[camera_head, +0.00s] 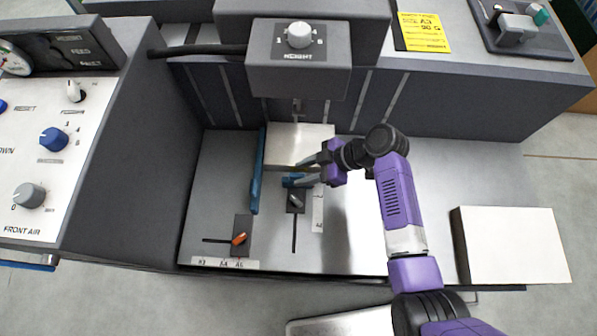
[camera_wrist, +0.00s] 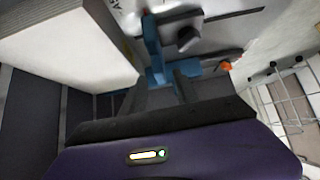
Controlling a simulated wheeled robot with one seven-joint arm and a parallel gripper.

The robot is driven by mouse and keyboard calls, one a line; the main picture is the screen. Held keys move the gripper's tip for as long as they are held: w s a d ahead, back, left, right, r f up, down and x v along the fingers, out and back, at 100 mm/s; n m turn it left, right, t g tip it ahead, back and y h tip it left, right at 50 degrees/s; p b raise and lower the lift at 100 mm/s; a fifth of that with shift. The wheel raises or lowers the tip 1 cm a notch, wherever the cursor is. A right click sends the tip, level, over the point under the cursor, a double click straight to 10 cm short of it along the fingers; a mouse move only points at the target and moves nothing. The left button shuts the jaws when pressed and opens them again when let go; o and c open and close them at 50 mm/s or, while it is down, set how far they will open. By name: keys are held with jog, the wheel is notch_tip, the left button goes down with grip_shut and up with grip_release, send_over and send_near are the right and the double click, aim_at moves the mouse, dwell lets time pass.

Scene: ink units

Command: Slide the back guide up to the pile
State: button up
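The paper pile (camera_head: 300,139) lies on the grey feed table below the feed head; its white side fills the left of the wrist view (camera_wrist: 60,60). The blue back guide (camera_head: 296,182) stands at the near end of the pile, with a grey knob (camera_head: 295,200) over a slot. In the wrist view the back guide (camera_wrist: 152,38) shows just beyond my fingertips. My gripper (camera_head: 306,172) is at the guide, coming from the right. Its fingers (camera_wrist: 162,80) are apart, with blue guide showing between them. Whether they touch it I cannot tell.
A long blue side guide (camera_head: 257,170) stands left of the pile. An orange lever (camera_head: 239,239) sits on a slot at the front left. A scale strip (camera_head: 318,210) lies right of the knob. A white block (camera_head: 512,245) stands at the right. The feed head (camera_head: 298,70) overhangs behind.

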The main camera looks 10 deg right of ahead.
jog(key=shift+x, duration=1.3)
jog(key=shift+a, duration=0.1)
grip_shut()
dwell(0.4)
